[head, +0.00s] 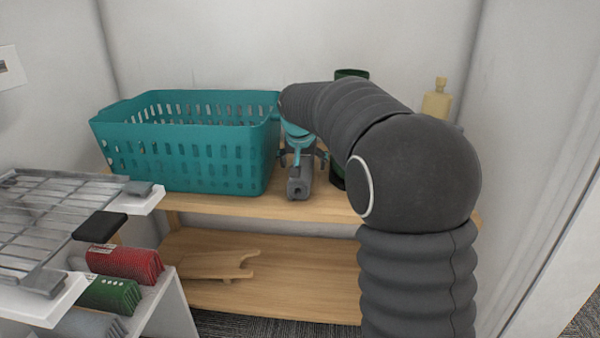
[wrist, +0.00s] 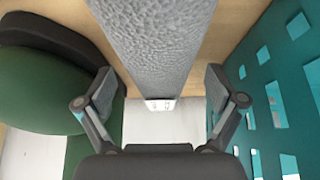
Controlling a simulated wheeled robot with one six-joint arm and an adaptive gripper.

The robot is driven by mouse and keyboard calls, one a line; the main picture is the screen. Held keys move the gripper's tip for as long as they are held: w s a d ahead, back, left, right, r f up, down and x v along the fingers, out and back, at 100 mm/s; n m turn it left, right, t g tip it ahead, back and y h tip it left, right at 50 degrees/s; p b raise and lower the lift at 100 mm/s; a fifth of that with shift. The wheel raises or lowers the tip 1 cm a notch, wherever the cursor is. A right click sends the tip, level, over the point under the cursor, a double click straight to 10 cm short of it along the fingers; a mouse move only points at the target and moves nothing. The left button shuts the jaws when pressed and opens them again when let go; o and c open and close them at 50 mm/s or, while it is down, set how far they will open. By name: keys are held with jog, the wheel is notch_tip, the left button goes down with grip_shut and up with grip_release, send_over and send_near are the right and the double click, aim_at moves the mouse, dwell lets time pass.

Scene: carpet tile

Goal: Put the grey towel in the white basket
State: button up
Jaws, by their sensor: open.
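The grey towel (head: 299,182) is a rolled bundle lying on the wooden shelf, just right of a basket. In the wrist view the towel (wrist: 155,45) runs lengthwise between my fingers. My gripper (head: 304,158) is open over it, one finger on each side; the gripper also shows in the wrist view (wrist: 158,92), with gaps between fingers and towel. No white basket shows; the basket (head: 190,160) is teal with slotted walls. It stands left of the towel, and its wall (wrist: 275,110) is close to my right finger in the wrist view. My arm hides part of the shelf.
A dark green round container (head: 351,74) stands behind my arm, and also shows close by in the wrist view (wrist: 40,95). A yellowish bottle (head: 437,105) is at back right.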

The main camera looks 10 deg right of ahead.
jog(key=shift+w+d+f, duration=0.1)
jog(key=shift+w+f, duration=0.2)
jog(key=shift+f, duration=0.35)
jog(key=shift+r, duration=0.1)
jog(key=c, duration=1.5)
